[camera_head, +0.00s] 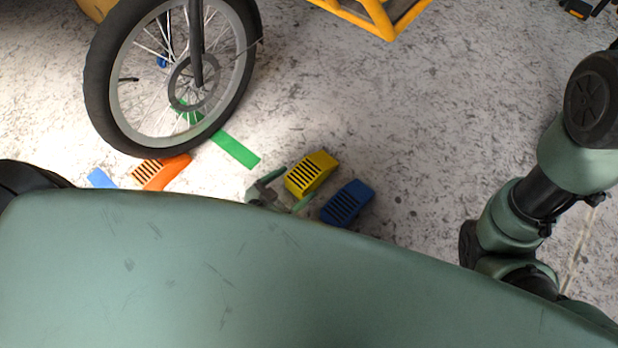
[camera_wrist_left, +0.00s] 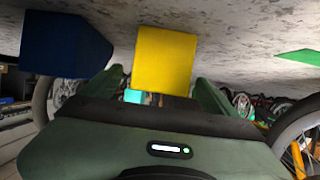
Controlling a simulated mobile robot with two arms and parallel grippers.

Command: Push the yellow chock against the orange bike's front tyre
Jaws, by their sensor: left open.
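The yellow chock (camera_head: 312,174) lies on the speckled floor, right of and apart from a front wheel's black tyre (camera_head: 104,112). I cannot tell for certain from the head view which bike this wheel belongs to. My left gripper (camera_head: 284,196) is open at the chock's near side, mostly hidden by my green body. In the left wrist view the yellow chock (camera_wrist_left: 163,60) shows between the two green fingers (camera_wrist_left: 158,92); whether they touch it is unclear. My right gripper is not in view.
A blue chock (camera_head: 348,203) lies close to the right of the yellow one. An orange chock (camera_head: 165,172) lies by the tyre's lower edge. A flat green strip (camera_head: 236,150) lies between wheel and yellow chock. A yellow-orange frame (camera_head: 372,16) stands at the top.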

